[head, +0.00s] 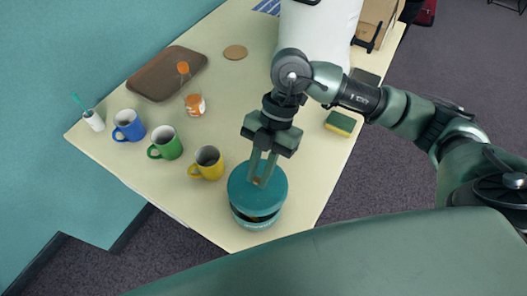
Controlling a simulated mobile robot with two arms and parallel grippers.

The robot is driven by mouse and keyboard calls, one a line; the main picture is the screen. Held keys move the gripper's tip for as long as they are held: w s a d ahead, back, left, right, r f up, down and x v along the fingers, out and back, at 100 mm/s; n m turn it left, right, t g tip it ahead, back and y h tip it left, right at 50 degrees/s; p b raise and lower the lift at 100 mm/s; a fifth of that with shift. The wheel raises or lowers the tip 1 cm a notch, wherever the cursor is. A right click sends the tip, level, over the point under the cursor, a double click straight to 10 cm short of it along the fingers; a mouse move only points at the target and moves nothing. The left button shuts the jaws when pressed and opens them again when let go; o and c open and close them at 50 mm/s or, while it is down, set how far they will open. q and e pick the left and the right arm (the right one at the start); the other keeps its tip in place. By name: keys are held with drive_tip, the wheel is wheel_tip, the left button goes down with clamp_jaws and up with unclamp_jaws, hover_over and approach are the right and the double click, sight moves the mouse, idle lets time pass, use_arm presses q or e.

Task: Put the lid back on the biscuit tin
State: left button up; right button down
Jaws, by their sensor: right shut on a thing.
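The teal round lid (272,193) is over the biscuit tin (258,224) near the table's front corner. My right gripper (260,182) comes down from above, shut on the small brown knob in the middle of the lid. The teal tin stands upright on the table below it. A dark gap with a bit of the tin's inside shows between the lid and the tin's near rim. The lid hides most of the tin's opening, and I cannot tell whether the lid touches the rim at the back. My left gripper is not in view.
A yellow mug (208,164) stands just left of the tin, with green (166,143) and blue (129,126) mugs beyond. A brown tray (150,77), a jar (195,105) and a sponge (340,123) lie farther back. A large white container (325,35) stands behind my right arm.

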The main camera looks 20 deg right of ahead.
sight(260, 176)
drive_tip(key=shift+s+a, duration=0.1)
drive_tip(key=shift+s, duration=0.1)
drive_tip(key=shift+w+a+f, duration=0.1)
drive_tip(key=shift+f, duration=0.1)
drive_tip(key=shift+w+a+f+b, duration=0.15)
drive_tip(key=shift+w+f+b, duration=0.05)
drive_tip(key=shift+f+b, duration=0.3)
drive_tip(key=shift+w+a+f+b, duration=0.1)
drive_tip(key=shift+w+f+b, duration=0.1)
drive_tip(key=shift+f+b, duration=0.25)
drive_tip(key=f, duration=0.1)
drive_tip(key=f+b, duration=0.2)
drive_tip(key=shift+s+d+f, duration=0.1)
drive_tip(key=shift+s+d, duration=0.05)
drive_tip(key=shift+s, duration=0.1)
drive_tip(key=shift+w+f+b, duration=0.1)
drive_tip(key=shift+f+b, duration=0.45)
drive_tip(key=shift+b, duration=0.1)
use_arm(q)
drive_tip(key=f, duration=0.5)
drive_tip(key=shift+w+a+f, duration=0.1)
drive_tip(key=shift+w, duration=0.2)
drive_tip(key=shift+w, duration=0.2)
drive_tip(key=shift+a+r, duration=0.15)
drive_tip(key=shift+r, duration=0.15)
use_arm(e)
drive_tip(key=shift+r, duration=0.1)
